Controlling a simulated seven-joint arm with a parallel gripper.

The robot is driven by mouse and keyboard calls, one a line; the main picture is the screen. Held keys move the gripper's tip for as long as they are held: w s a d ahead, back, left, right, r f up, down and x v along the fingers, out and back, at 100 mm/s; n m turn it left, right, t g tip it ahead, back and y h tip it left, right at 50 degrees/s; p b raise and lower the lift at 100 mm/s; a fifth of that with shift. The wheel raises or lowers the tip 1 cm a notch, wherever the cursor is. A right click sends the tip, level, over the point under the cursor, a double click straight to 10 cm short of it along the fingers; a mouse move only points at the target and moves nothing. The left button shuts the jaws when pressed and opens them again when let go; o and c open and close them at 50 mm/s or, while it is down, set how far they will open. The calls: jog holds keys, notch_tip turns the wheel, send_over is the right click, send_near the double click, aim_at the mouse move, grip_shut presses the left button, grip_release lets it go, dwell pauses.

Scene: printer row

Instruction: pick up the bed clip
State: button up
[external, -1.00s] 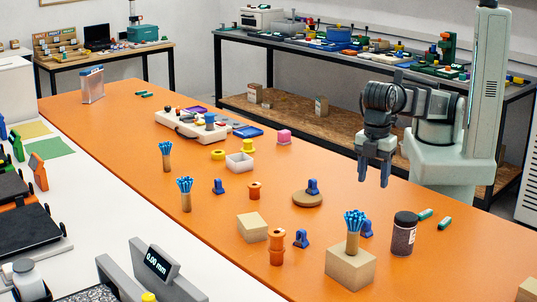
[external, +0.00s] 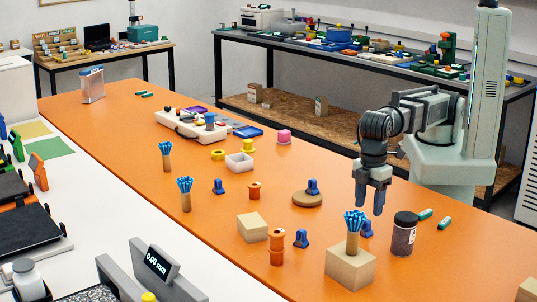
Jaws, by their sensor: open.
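Several small blue clips that look alike stand on the orange table; I cannot tell which one the task means by the bed clip. One clip (external: 366,229) is partly hidden behind a wooden block with a bundle of blue-tipped sticks. Another clip (external: 313,187) sits on a round brown disc (external: 306,199). A third clip (external: 301,238) stands beside an orange spool, and one more clip (external: 218,186) is farther left. My gripper (external: 370,208) points down, open and empty, above the table. In the picture its fingertips are just above the partly hidden clip.
The wooden block (external: 350,268) and its bundle (external: 354,222) stand close in front of the partly hidden clip. A dark lidded jar (external: 404,234) stands right of it. Orange spools (external: 276,247) and a smaller block (external: 252,227) are to the left. The table's right edge is mostly clear.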

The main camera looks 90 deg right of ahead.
aim_at(367, 220)
jog(key=shift+f, duration=3.15)
jog(key=c, duration=0.9)
